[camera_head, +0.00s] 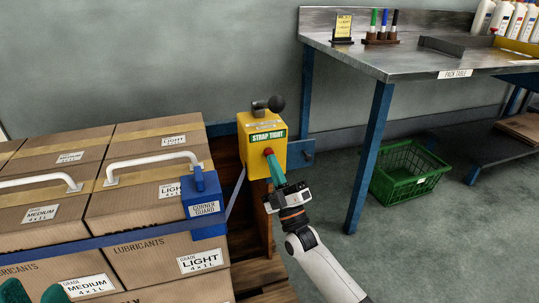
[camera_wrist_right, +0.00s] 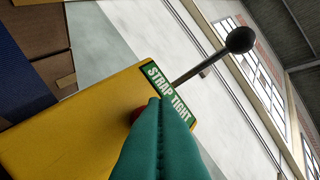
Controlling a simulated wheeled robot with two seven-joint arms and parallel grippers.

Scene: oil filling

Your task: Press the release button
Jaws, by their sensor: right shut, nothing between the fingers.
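A yellow box (camera_head: 255,156) with a green "STRAP TIGHT" label (camera_head: 267,137) and a black-knobbed lever (camera_head: 277,103) stands right of the stacked cartons. A red button (camera_head: 268,151) shows on its front, at the tip of my right gripper (camera_head: 274,168). In the right wrist view the green fingers of my right gripper (camera_wrist_right: 160,115) are shut and empty, pointing at the yellow box (camera_wrist_right: 70,115). The red button (camera_wrist_right: 136,114) is mostly hidden behind the fingertips, so I cannot tell how far it is pressed. Green tips of my left gripper (camera_head: 35,292) show at the bottom left corner.
Lubricant cartons (camera_head: 140,215) with white handles sit on a wooden pallet (camera_head: 265,283), bound by a blue strap (camera_head: 130,236) over a blue corner guard (camera_head: 203,200). A metal pack table (camera_head: 400,55) stands right, with a green basket (camera_head: 408,172) below it.

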